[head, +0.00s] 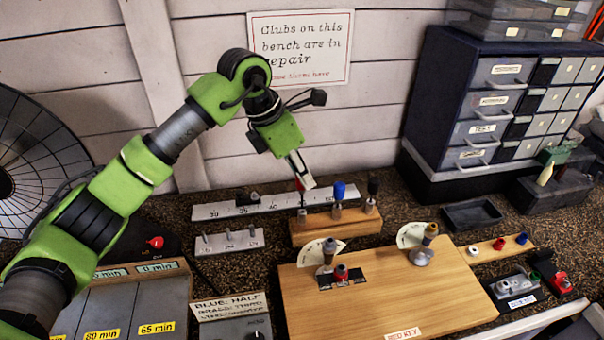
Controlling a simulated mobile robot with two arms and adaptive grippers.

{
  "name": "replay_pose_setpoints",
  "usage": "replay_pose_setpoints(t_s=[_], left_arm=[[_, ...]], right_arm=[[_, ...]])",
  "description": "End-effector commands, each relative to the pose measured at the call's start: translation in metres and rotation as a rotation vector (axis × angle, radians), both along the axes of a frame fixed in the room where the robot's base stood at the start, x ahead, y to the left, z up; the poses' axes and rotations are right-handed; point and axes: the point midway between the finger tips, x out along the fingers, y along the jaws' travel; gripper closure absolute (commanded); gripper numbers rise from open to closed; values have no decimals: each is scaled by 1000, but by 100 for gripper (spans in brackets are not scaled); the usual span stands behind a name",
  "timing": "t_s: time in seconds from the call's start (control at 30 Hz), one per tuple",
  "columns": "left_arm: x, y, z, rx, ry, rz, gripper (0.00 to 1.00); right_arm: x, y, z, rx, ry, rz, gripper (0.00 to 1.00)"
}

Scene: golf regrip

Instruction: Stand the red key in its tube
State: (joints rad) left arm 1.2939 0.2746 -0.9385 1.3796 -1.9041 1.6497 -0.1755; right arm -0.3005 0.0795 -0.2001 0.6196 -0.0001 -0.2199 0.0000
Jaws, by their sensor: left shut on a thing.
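The red key (299,184) shows as a small red patch with a thin dark shaft below it. My left gripper (301,175) is shut on its top end, and the fingers hide part of it. The key hangs roughly upright over the left end of the wooden block (350,231). A short metal tube (302,215) stands there, right under the key; I cannot tell whether the key's tip is inside it. A blue-handled key (339,191) and a black-handled key (373,187) stand upright in the block's other tubes. My right gripper is not in view.
A wooden board (440,290) labelled RED KEY, with two dials and knobs, lies in front of the block. A numbered strip (225,211) lies behind-left. A drawer cabinet (480,110) stands at the right. A black tray (472,215) sits before it.

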Motion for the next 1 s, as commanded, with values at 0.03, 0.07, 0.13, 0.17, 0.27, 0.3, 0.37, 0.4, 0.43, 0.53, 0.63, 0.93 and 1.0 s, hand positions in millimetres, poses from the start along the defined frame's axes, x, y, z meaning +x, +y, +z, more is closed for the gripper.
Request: replay_pose_setpoints(t_s=[0.03,0.07,0.13,0.17,0.27,0.3,0.37,0.4,0.43,0.53,0.63,0.93,1.0], left_arm=[[0,0,0,0,0,0,100],[0,0,0,0,0,0,100],[0,0,0,0,0,0,100],[0,0,0,0,0,0,100],[0,0,0,0,0,0,100],[0,0,0,0,0,0,100],[0,0,0,0,0,0,100],[0,0,0,0,0,0,100],[0,0,-1,0,0,0,100],[0,0,-1,0,-1,0,100],[0,0,0,0,0,0,100],[0,0,-2,0,0,0,100],[0,0,-3,0,0,0,100]], right_arm=[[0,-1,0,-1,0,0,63],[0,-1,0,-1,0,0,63],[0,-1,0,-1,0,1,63],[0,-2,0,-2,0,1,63],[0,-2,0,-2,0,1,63],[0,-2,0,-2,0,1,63],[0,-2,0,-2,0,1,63],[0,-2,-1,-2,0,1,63],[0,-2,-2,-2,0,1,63],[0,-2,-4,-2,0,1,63],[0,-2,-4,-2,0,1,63],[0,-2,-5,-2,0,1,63],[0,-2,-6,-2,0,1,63]])
